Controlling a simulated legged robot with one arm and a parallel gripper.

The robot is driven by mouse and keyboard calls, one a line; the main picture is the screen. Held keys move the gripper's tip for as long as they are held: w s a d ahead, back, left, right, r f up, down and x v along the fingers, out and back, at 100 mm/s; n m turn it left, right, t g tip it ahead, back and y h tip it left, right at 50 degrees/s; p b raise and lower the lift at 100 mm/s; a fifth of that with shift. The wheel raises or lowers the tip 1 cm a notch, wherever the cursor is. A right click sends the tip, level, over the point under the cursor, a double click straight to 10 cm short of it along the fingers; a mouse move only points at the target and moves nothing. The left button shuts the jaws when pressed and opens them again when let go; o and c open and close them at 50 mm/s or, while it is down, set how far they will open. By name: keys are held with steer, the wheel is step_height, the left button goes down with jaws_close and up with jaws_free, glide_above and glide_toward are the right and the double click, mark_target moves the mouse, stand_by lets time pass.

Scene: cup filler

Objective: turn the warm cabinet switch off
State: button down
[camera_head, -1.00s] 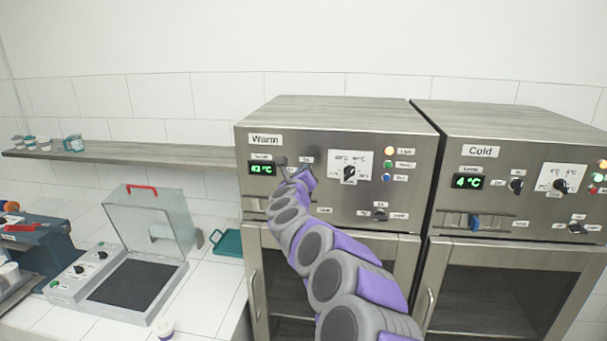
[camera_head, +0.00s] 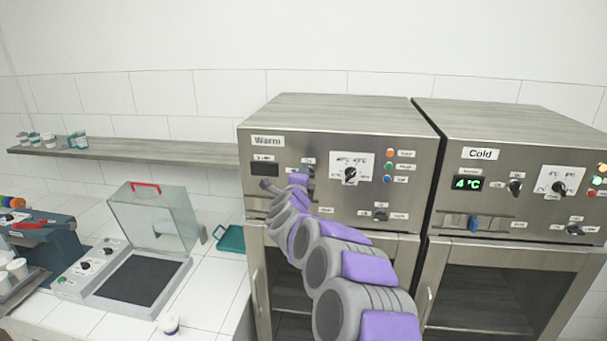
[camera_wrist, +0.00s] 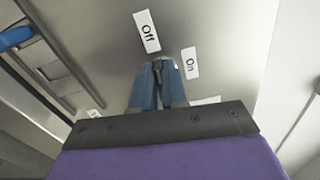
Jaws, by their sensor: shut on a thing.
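The warm cabinet (camera_head: 340,115) is the left of two steel cabinets in the head view. Its display (camera_head: 264,169) is dark. In the wrist view, my gripper (camera_wrist: 158,85) has its blue fingers shut on the small dark switch knob (camera_wrist: 157,66). The "Off" label (camera_wrist: 147,32) is just beyond the knob, and the "On" label (camera_wrist: 190,62) is to its right. In the head view, my purple and grey arm reaches the panel beside the display and hides most of the switch.
The cold cabinet (camera_head: 520,125) stands to the right, its display (camera_head: 468,184) lit at 4 °C. Other knobs, including a temperature dial (camera_head: 350,175), sit close to my arm on the warm panel. A clear-lidded device (camera_head: 150,225) and a counter are at left.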

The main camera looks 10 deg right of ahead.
steer(key=shift+f+n, duration=0.2)
steer(key=shift+n, duration=0.4)
steer(key=shift+a+f, duration=0.1)
steer(key=shift+f, duration=0.05)
steer(key=c, duration=1.2)
jaws_free()
steer(key=shift+a, duration=0.15)
steer(key=shift+o, duration=0.2)
steer(key=shift+s, duration=0.1)
steer(key=b+v, duration=0.1)
steer(key=v, duration=1.6)
steer(key=shift+a+b, duration=0.15)
steer(key=shift+b, duration=0.25)
steer(key=shift+a, duration=0.1)
